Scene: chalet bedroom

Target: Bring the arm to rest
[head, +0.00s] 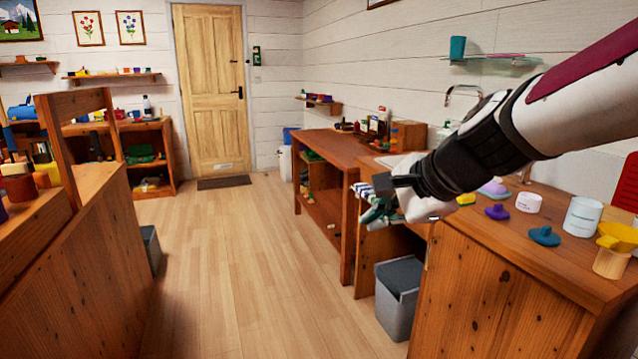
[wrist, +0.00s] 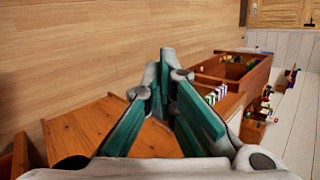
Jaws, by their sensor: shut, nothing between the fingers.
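My arm reaches in from the right edge of the head view, stretched out over the wooden counter (head: 498,279). My gripper (head: 374,217) is at its end, beyond the counter's left edge and above the grey bin. In the wrist view, the green-padded fingers of my gripper (wrist: 163,85) come together at the tips. Nothing shows between them. The gripper appears apart from any surface.
A grey bin (head: 397,318) stands on the floor by the counter. Cups, lids and small items crowd the counter top. A wooden shelf unit (head: 325,215) stands beyond. Wooden furniture (head: 70,270) is at left.

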